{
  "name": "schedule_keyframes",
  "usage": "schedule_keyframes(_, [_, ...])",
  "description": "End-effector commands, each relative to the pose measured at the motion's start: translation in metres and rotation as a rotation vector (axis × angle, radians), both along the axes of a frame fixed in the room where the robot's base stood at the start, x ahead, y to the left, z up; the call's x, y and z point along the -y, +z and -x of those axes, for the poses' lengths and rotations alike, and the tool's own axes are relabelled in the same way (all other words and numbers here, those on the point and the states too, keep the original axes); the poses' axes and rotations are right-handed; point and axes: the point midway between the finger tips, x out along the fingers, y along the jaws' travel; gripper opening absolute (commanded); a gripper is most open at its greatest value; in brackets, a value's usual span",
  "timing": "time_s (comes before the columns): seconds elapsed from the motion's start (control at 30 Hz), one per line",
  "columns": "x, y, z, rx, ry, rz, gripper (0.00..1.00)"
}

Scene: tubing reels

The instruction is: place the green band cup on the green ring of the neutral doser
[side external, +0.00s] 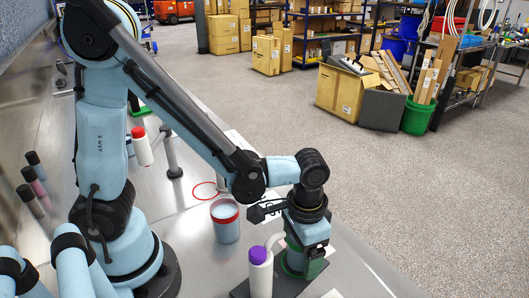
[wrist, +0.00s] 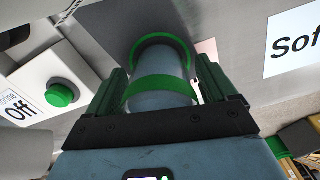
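The green band cup (wrist: 160,68) is a grey-blue cup with a green band, seen between the fingers of my gripper (wrist: 164,78) in the wrist view. A green ring (wrist: 186,46) curves around the cup's far end; I cannot tell whether the cup rests inside it or hangs above it. The fingers flank the cup closely, but contact on both sides is unclear. In the side external view my gripper (side external: 303,262) points down over a dark base plate (side external: 240,290), beside a white doser bottle (side external: 260,277) with a purple cap. The cup is hidden there.
A red-banded cup (side external: 225,225) stands left of my gripper, near a red ring (side external: 205,190). A red-capped bottle (side external: 142,149) stands farther back. The wrist view shows a box with a green button (wrist: 61,94) marked "Off" and a label (wrist: 292,43) reading "Sof".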

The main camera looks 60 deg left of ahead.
Motion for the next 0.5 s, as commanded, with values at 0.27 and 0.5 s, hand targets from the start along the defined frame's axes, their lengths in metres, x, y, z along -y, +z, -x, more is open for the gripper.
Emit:
schedule_keyframes(0.27, [0.0,0.0,0.0,0.0,0.0,0.0,0.91])
schedule_keyframes(0.5, [0.0,0.011,0.0,0.0,0.0,0.0,0.91])
